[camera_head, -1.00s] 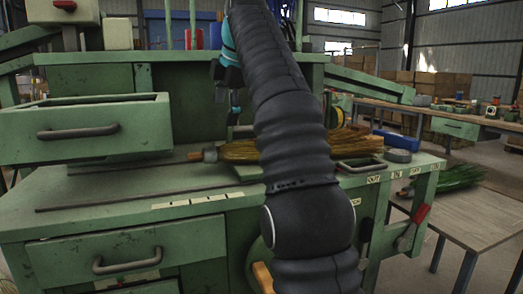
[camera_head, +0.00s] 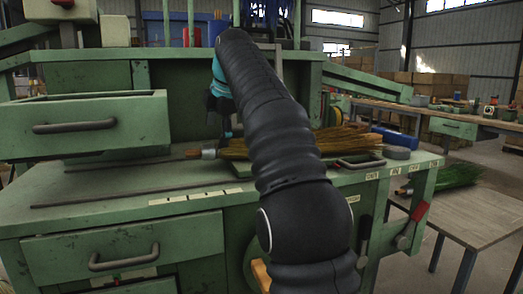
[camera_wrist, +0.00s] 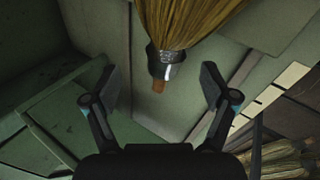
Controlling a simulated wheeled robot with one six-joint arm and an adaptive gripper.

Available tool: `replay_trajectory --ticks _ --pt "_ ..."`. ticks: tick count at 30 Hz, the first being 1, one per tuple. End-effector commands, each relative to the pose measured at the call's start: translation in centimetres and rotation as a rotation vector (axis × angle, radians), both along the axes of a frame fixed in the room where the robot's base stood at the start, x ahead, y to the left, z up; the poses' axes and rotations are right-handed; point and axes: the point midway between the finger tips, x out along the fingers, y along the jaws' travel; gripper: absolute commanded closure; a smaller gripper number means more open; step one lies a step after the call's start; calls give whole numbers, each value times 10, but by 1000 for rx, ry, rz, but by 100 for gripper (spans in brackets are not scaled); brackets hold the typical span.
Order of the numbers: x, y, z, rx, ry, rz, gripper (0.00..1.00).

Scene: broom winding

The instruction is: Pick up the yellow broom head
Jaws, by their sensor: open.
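The yellow broom head (camera_head: 345,141) lies on its side on the green workbench (camera_head: 110,203). Its bristles fan out to the right and its metal collar and wooden stub point left; my arm hides part of it. In the wrist view the broom head (camera_wrist: 190,22) comes in from the top, with the collar and stub pointing toward the space between my fingers. My gripper (camera_wrist: 159,88) is open and empty, with one finger on each side of the stub's line. In the head view my gripper is partly hidden, above the bench near the collar.
A green open drawer box (camera_head: 88,126) stands at the left of the bench. A black roll (camera_head: 397,153) and a blue object (camera_head: 395,138) lie to the right. A green broom head (camera_head: 447,176) lies on a side table (camera_head: 490,212).

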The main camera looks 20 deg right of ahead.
Motion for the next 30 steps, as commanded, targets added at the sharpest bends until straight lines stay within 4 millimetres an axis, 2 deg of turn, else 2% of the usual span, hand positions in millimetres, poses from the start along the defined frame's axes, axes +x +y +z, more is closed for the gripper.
replay_trajectory --ticks 12,21,30 --pt "14 7 -45 0 2 0 15" --pt "18 8 -49 0 0 0 15" --pt "17 8 -49 0 0 0 90"
